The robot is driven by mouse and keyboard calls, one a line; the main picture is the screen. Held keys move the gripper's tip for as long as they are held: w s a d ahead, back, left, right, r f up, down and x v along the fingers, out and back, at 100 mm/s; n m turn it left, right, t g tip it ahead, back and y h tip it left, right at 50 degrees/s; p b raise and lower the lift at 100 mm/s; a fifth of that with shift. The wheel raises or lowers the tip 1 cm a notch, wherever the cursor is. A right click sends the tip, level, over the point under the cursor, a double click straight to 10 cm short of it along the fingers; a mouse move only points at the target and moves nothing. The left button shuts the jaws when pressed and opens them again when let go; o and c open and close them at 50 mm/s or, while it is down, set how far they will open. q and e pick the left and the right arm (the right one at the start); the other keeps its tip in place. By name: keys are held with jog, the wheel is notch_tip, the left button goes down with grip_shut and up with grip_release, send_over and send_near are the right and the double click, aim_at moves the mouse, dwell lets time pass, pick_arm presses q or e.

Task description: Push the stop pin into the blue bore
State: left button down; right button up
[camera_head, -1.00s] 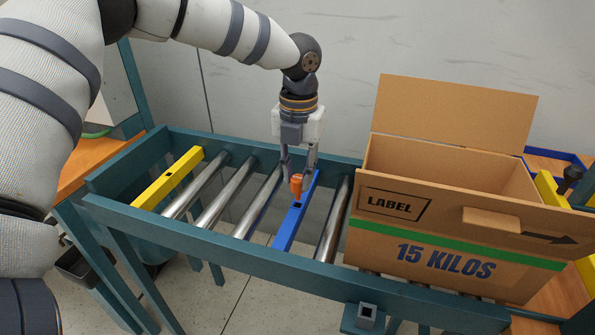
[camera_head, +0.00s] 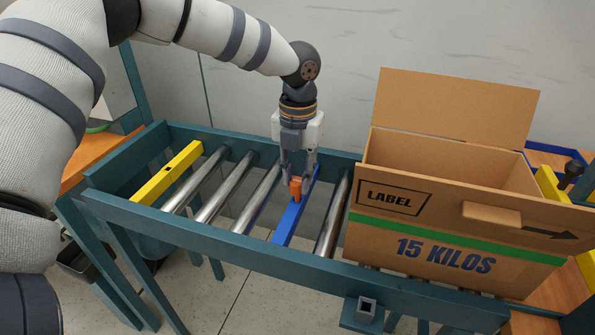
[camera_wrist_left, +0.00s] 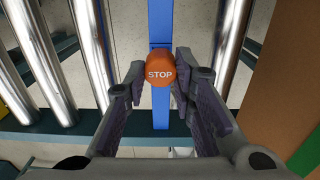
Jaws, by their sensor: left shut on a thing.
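The orange stop pin (camera_head: 296,190) is upright, and its round "STOP" top faces the left wrist camera (camera_wrist_left: 160,71). My left gripper (camera_head: 298,184) points straight down and is shut on the pin, with a finger on each side of it in the left wrist view (camera_wrist_left: 160,88). The pin is over the blue bar (camera_head: 290,221), which also shows in the left wrist view (camera_wrist_left: 160,22). The blue bore is hidden under the pin and fingers, so I cannot tell how deep the pin sits. My right gripper is not in view.
The blue bar lies between steel rollers (camera_head: 229,187) in a teal conveyor frame (camera_head: 219,235). A yellow bar (camera_head: 150,185) with a dark square hole is at the left. An open cardboard box (camera_head: 425,262) stands on the rollers to the right of the gripper.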

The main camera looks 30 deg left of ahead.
aim_at(297, 181)
pick_arm(q)
jog(key=shift+f, duration=1)
jog(key=c, duration=1.3)
grip_release()
notch_tip(297, 181, up, 12)
jog(key=shift+d, duration=0.1)
